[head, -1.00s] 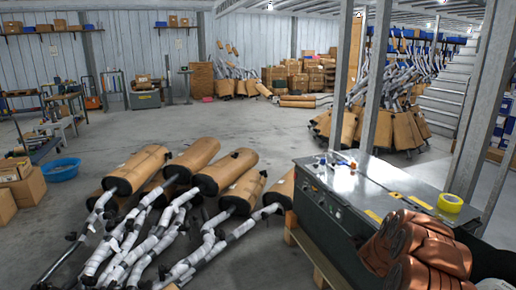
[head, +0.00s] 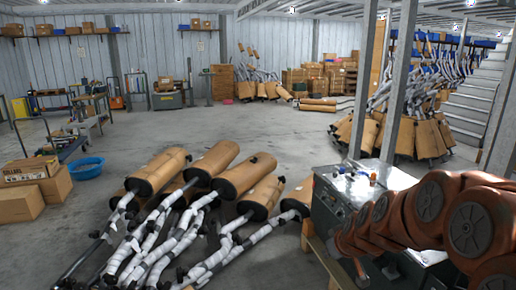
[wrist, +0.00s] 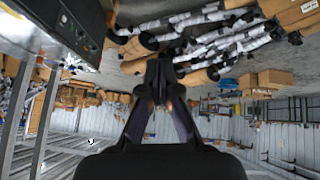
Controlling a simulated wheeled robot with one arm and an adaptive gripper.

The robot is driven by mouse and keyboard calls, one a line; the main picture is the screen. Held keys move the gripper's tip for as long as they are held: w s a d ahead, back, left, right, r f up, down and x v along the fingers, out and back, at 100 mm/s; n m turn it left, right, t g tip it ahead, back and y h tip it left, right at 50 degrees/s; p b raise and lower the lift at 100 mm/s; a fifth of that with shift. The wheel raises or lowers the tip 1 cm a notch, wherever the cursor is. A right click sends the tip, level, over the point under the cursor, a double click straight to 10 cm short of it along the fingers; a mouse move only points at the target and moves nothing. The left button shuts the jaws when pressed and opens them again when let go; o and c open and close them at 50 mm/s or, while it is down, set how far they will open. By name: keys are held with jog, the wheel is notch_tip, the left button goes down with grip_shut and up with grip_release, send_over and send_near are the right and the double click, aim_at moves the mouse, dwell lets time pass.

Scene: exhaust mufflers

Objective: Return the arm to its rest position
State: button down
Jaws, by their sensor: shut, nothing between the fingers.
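My arm (head: 430,220), copper-coloured with dark round joint caps, fills the lower right of the head view, in front of the metal bench. My gripper does not show in the head view. In the wrist view my gripper (wrist: 159,78) points away from the camera with its dark fingers together. It is shut and empty. The wrist picture looks upside down, with the floor and mufflers at the top.
Wrapped mufflers (head: 240,175) lie piled on the floor. The metal bench (head: 340,190) stands close to my arm, partly hidden. Metal posts (head: 397,90) rise behind it. Cardboard boxes (head: 38,190) and a blue basin (head: 87,168) are at left. The middle floor is clear.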

jog(key=s+r+m+g+p, duration=0.1)
jog(key=s+r+g, duration=0.1)
jog(key=s, duration=1.1)
jog(key=s+a+r+m+g+h+p, duration=0.1)
jog(key=s+g, duration=0.3)
jog(key=s, duration=0.9)
jog(key=s+a+r+m+g+p, duration=0.1)
jog(key=s+r+m+g, duration=0.1)
jog(key=s, duration=1.2)
jog(key=shift+r+m+g+p, duration=0.35)
jog(key=shift+r+m+g, duration=0.05)
jog(key=shift+r+g, duration=0.2)
jog(key=shift+d, duration=0.2)
